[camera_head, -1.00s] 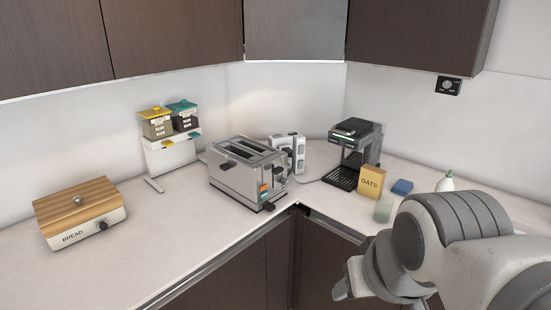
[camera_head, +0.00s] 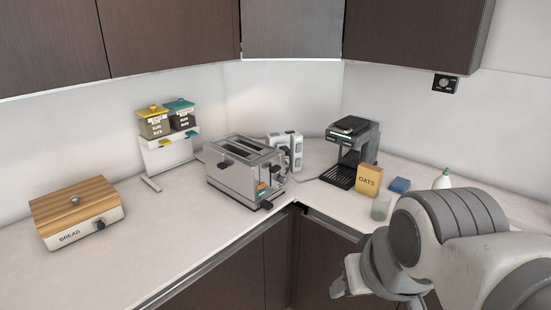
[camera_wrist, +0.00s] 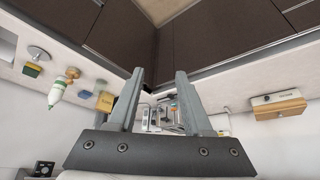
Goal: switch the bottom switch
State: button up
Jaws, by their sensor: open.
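No part clearly reads as a bottom switch. A white upright unit with dark markings (camera_head: 286,148) stands behind the toaster, too small to tell if they are switches. A black wall box (camera_head: 445,83) with a round knob hangs under the right cabinet, and it also shows in the wrist view (camera_wrist: 43,168). My gripper (camera_wrist: 160,73) is open and empty in the wrist view, fingers apart, with the counter items beyond it, upside down. In the head view my wrist is at the lower right, in front of the counter edge and away from both units.
A steel toaster (camera_head: 246,170) stands in the counter corner. A bread box (camera_head: 78,212) and jar rack (camera_head: 168,150) are left. The left front counter is clear.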

grip_shut()
dwell(0.3)
dwell(1.5)
